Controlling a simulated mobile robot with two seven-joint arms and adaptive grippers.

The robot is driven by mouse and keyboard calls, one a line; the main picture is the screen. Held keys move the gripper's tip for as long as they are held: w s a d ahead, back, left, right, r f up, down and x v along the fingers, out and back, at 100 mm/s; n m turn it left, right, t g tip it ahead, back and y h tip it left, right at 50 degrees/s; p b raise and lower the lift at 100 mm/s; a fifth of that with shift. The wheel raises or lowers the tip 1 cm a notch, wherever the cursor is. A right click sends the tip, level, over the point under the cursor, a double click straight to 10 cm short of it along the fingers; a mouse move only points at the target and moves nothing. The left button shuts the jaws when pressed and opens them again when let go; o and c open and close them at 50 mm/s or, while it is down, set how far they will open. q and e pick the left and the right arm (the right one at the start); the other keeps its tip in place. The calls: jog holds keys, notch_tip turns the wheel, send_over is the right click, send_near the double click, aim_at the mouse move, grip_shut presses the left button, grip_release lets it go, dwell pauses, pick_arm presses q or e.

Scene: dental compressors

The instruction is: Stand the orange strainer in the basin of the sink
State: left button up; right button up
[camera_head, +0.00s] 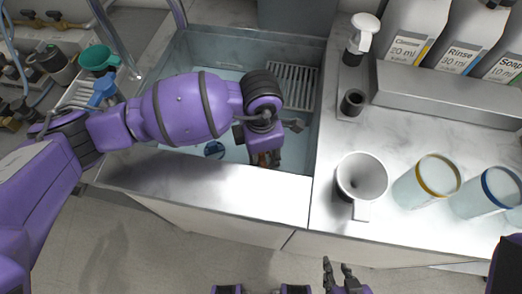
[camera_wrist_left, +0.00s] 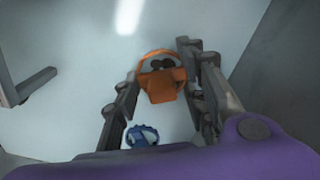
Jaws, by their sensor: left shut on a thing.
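The orange strainer (camera_wrist_left: 168,93) is between the fingers of my left gripper (camera_wrist_left: 158,82), which is shut on it, in the left wrist view. In the head view my left gripper (camera_head: 266,150) reaches down into the basin of the sink (camera_head: 302,133), near its front wall. Only a small dark orange part of the strainer shows there, below the gripper; the arm hides the rest. I cannot tell whether the strainer touches the basin floor. My right gripper (camera_head: 340,275) is empty at the bottom edge of the head view, its fingers apart.
A slotted rack (camera_head: 292,85) is at the basin's back right. A grey funnel-like cup (camera_head: 361,178) and clear beakers (camera_head: 427,182) stand on the right counter.

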pick_arm(q)
jog(key=shift+f, duration=0.15)
pick_arm(e)
jog(key=shift+w+a, duration=0.1)
jog(key=shift+w, duration=0.15)
pick_arm(q)
jog(key=o, duration=1)
pick_arm(e)
jog(key=shift+s+f, duration=0.1)
jog(key=shift+s, duration=0.25)
pick_arm(q)
jog(key=c, duration=0.4)
jog(key=shift+o, duration=0.2)
pick_arm(e)
jog(key=shift+s, duration=0.2)
